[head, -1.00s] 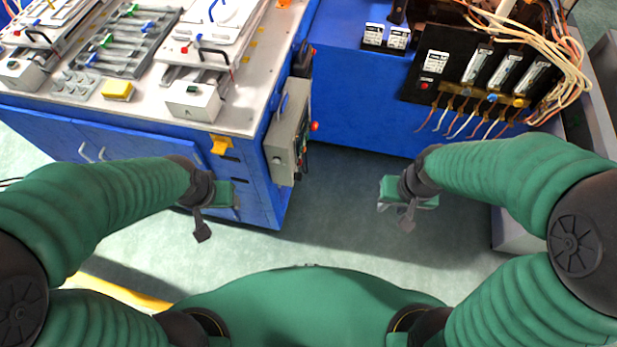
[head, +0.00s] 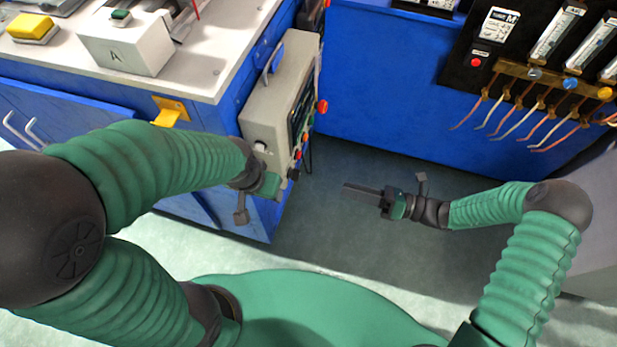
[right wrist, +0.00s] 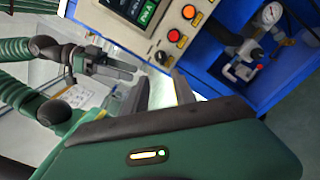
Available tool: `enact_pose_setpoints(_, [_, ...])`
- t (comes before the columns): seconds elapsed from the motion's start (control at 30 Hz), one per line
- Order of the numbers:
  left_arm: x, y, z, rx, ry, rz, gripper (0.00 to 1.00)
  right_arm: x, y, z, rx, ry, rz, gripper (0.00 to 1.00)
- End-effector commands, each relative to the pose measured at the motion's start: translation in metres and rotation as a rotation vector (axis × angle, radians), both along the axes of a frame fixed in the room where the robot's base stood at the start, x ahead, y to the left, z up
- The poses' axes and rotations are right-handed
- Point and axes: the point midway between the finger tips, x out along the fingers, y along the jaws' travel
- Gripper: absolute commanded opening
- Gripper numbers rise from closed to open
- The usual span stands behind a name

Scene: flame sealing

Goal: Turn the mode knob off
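A grey control box (head: 277,88) is fixed on the side of the blue bench. I cannot read which is the mode knob; the black one looks knob-like. My right gripper (head: 350,188) points left toward the box, apart from it. Its two fingers are spread and empty in the right wrist view (right wrist: 162,92). My left gripper (head: 272,186) is close to the box's lower edge; its opening is unclear.
A red knob (head: 322,106) sticks out beside the box. A pressure gauge (right wrist: 270,13) with valves sits in a blue recess. Floor between bench and panel is free.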

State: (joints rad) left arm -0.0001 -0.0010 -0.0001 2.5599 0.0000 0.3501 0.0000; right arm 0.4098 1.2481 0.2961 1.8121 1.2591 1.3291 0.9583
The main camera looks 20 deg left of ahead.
Motion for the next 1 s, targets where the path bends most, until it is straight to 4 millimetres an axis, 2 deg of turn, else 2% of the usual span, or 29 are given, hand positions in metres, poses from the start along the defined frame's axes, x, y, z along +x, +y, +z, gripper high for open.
enact_pose_setpoints(0.03, [0.0,0.0,-0.006,0.0,0.001,0.0,0.57,0.0,0.014,-0.003,0.001,0.0,0.005,0.32])
enact_pose_setpoints(0.3, [0.0,0.0,-0.021,0.0,0.001,0.0,0.57,0.002,0.081,-0.005,0.003,-0.001,0.006,0.32])
enact_pose_setpoints(0.5, [0.0,0.0,-0.028,0.0,0.001,0.0,0.57,0.004,0.119,-0.003,0.001,-0.002,0.004,0.32])
enact_pose_setpoints(0.63, [0.0,0.0,-0.029,0.0,0.001,0.0,0.57,0.004,0.128,-0.002,0.001,-0.001,0.002,0.32])
enact_pose_setpoints(0.87, [0.0,0.0,-0.029,0.0,0.001,0.0,0.57,0.005,0.129,-0.001,0.001,-0.001,0.001,0.32])
enact_pose_setpoints(1.0, [0.0,0.0,-0.029,0.0,0.001,0.0,0.57,0.004,0.128,-0.001,0.001,-0.001,0.001,0.15])
